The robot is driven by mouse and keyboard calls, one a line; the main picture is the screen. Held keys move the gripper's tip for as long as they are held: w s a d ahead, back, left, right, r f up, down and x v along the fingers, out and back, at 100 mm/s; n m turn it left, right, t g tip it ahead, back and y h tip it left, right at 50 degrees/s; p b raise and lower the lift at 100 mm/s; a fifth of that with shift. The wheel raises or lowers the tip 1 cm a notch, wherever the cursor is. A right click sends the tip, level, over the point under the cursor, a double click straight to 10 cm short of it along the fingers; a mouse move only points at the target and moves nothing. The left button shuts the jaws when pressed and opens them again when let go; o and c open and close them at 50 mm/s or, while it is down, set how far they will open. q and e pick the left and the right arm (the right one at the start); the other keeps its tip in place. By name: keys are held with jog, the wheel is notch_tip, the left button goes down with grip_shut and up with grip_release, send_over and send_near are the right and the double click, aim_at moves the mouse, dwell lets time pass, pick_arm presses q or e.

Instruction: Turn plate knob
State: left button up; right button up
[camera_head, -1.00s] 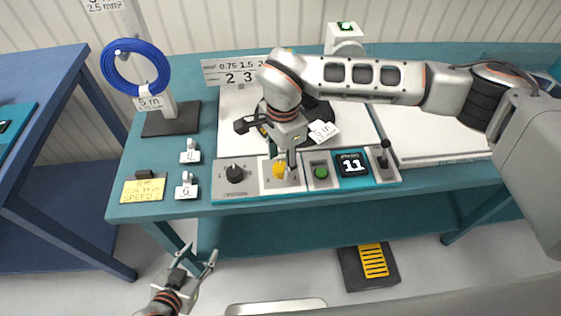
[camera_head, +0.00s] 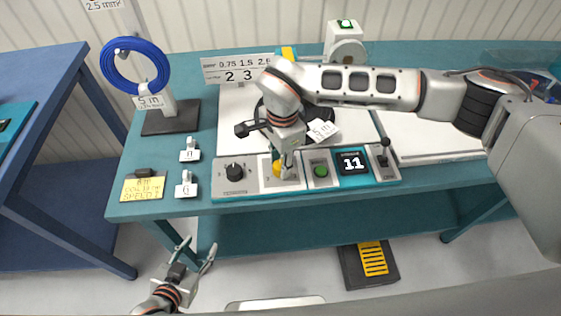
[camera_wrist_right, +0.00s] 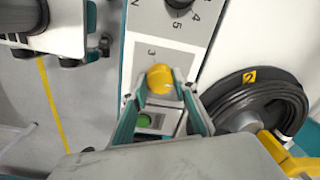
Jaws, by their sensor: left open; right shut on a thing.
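The yellow knob (camera_head: 277,167) sits on the grey control panel (camera_head: 256,184) along the table's front edge, between a black knob (camera_head: 235,172) and a green button (camera_head: 321,171). My right gripper (camera_head: 284,172) points down and is shut on the yellow knob, partly hiding it in the head view. In the right wrist view the yellow knob (camera_wrist_right: 160,79) shows between the two fingertips, with numbers on the panel around it. My left gripper (camera_head: 196,254) is open and empty, low in front of the table.
A display reading 11 (camera_head: 352,163) and a small lever (camera_head: 384,153) are on the panel's right. A black cable reel (camera_wrist_right: 262,100) lies behind the panel. A blue cable coil (camera_head: 135,67) hangs on a stand at the left. A yellow note (camera_head: 142,188) and small numbered tags stand on the table.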

jog(key=m+b, duration=0.2)
jog(key=m, duration=0.3)
jog(key=m+b, duration=0.1)
jog(key=m, duration=0.5)
jog(key=shift+a, duration=0.1)
jog(key=m+b, duration=0.1)
jog(key=m, duration=0.5)
jog(key=shift+w+m+h, duration=0.1)
jog(key=shift+m+h, duration=0.2)
jog(key=m, duration=0.5)
jog(key=shift+m, duration=0.4)
jog(key=shift+w, duration=0.1)
jog(key=o, duration=1.1)
